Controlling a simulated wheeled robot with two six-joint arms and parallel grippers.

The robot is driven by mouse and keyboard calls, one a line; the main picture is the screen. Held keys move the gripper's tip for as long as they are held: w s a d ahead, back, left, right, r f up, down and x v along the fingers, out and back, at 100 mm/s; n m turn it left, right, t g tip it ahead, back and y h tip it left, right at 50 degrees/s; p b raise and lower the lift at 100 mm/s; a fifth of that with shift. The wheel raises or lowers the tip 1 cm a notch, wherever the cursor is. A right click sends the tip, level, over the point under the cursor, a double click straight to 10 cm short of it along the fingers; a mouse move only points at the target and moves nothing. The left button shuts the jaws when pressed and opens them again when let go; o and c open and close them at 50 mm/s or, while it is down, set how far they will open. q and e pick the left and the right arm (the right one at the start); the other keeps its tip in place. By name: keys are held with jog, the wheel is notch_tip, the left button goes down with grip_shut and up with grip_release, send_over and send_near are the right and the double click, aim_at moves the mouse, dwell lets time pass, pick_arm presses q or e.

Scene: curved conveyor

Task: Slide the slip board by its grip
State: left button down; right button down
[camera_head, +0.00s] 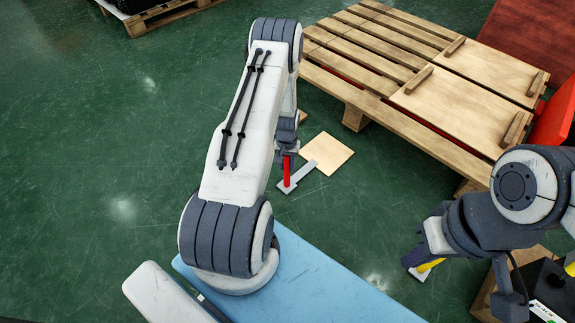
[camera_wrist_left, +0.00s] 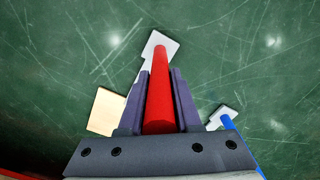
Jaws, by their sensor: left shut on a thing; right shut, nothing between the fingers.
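The slip board (camera_head: 326,153) is a thin square of pale wood low over the green floor. A grey strip (camera_head: 302,174) runs from its corner area to a small pale plate, where its upright red grip (camera_head: 287,172) stands. My left gripper (camera_head: 287,150) is shut on the red grip. In the left wrist view the red grip (camera_wrist_left: 160,90) lies between the two dark fingers, with the pale plate (camera_wrist_left: 159,44) at its end and part of the board (camera_wrist_left: 105,112) to the left. My right gripper (camera_head: 502,275) is shut and empty at the lower right.
A wooden pallet (camera_head: 354,116) carries flat boards with wooden bars (camera_head: 455,102) at the upper right. A yellow grip (camera_head: 431,265) shows beside my right arm. A blue grip (camera_wrist_left: 228,123) shows in the left wrist view. Green floor is clear on the left.

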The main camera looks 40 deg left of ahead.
pick_arm(q)
jog(key=shift+s+a, duration=0.1)
jog(key=shift+s, duration=0.15)
jog(key=c, duration=0.5)
grip_release()
notch_tip(320, 180, up, 9)
jog(key=p, duration=0.5)
jog(key=shift+r+p, duration=0.5)
jog(key=shift+r, duration=0.25)
